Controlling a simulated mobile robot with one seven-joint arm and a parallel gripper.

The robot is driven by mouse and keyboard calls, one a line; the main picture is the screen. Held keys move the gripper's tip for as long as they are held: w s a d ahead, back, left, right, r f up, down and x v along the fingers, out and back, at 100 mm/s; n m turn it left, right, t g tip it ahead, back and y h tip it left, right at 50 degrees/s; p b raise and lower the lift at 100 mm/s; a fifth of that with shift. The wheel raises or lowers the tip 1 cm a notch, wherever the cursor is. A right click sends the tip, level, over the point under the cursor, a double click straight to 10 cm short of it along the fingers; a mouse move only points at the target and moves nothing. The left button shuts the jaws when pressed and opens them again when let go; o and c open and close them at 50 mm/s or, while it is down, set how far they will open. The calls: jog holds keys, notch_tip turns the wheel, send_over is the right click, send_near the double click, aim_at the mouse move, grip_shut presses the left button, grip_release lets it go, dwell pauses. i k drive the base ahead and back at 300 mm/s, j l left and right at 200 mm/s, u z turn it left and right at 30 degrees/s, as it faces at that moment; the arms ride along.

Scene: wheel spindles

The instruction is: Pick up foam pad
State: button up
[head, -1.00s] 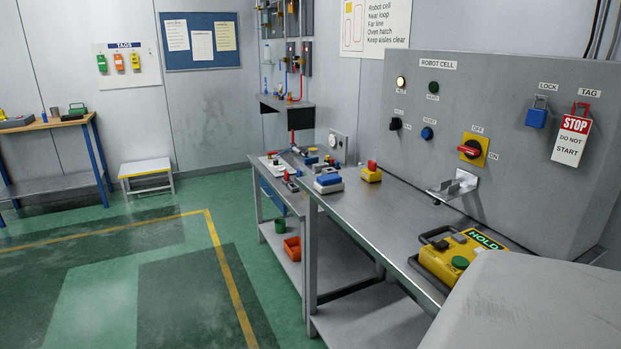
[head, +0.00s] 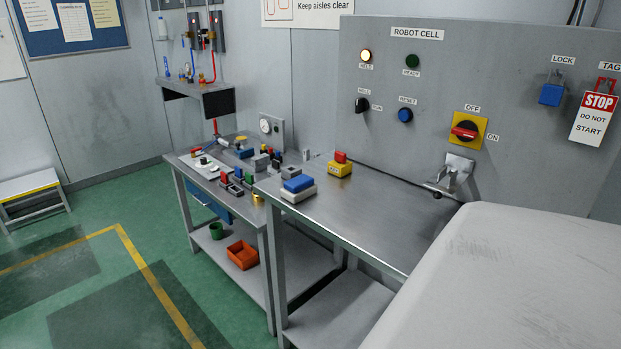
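I cannot single out the foam pad for certain. A blue block (head: 298,184) lies on a pale grey block (head: 297,195) at the left end of the steel bench (head: 352,220). It may be the pad, but it is too small to tell. Several small parts lie crowded on the lower table to its left, and some of them hide one another. My gripper is not in view.
A yellow box with a red button (head: 340,166) stands behind the blue block. A metal bracket (head: 455,173) juts from the control panel (head: 540,120). An orange bin (head: 242,254) and a green cup (head: 216,230) stand on the lower shelf. The bench's middle is clear.

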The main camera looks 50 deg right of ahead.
aim_at(296, 189)
jog(key=i+z, duration=0.4)
jog(key=i+j+z, duration=0.1)
jog(key=i+z, duration=0.3)
jog(key=i, duration=0.2)
